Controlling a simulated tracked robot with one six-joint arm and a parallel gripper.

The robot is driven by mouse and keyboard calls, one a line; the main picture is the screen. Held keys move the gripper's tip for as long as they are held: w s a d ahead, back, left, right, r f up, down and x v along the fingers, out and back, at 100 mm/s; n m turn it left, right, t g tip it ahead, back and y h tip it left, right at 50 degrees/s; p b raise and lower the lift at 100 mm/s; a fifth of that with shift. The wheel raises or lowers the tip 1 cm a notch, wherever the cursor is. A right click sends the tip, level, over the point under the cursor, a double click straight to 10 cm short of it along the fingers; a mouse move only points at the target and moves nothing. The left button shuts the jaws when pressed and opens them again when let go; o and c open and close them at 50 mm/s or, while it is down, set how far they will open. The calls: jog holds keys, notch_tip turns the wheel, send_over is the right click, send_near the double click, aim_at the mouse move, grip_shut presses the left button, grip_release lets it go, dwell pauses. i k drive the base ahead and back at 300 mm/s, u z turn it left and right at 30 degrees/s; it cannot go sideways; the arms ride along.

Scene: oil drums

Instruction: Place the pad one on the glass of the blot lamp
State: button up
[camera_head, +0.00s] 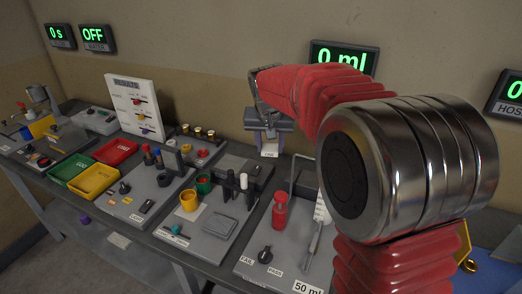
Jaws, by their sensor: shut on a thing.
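My gripper (270,143) hangs at the end of my red arm, pointing down over the back of the bench. It is shut on a small pale piece (270,150) with dark print, which may be pad one; it is too small to be sure. Below it is a dark grey unit (256,171) with a flat top, possibly the blot lamp. I cannot make out its glass or name. The held piece appears above and behind this unit, and I cannot tell the gap between them.
Red, green and yellow trays (93,181) lie left. My arm hides much of the bench's right side.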

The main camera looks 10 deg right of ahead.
aim_at(231, 163)
jog(key=k, duration=1.3)
jog(key=u, duration=0.1)
jog(key=i, duration=0.4)
jog(key=u, duration=1)
jog(key=i, duration=1.65)
jog(key=z, duration=0.65)
